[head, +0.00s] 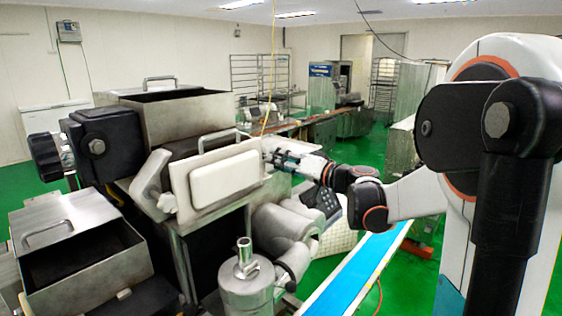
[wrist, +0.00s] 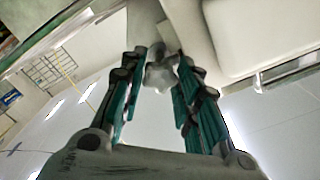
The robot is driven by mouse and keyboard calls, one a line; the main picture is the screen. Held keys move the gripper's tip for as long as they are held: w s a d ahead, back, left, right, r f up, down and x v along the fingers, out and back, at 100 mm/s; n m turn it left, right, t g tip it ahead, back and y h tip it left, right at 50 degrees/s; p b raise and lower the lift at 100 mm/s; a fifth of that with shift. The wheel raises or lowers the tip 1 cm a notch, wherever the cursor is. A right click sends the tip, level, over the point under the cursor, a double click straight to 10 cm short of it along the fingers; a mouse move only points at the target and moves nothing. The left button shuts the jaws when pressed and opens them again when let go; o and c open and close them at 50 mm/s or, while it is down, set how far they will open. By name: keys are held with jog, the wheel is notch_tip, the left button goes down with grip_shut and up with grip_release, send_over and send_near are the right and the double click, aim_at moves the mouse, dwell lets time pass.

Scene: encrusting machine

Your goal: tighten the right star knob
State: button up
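The right star knob (wrist: 160,77) is pale grey and lobed. In the wrist view it sits between the ends of my gripper's two teal-padded fingers (wrist: 160,70). The fingers are spread on either side of it, and I cannot tell whether either pad touches it. In the head view my gripper (head: 272,157) reaches the right edge of the machine's white front panel (head: 222,183), where the knob is hidden by the fingers. A similar pale knob (head: 167,202) shows at the panel's left side.
The encrusting machine's metal hoppers (head: 180,112) stand left of my gripper. A metal cylinder with an upright spout (head: 246,285) is below the panel. A blue conveyor belt (head: 352,275) runs below my arm. Green floor is open behind.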

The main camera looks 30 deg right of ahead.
jog(key=o, duration=0.4)
jog(key=shift+o, duration=0.2)
jog(key=v, duration=1.2)
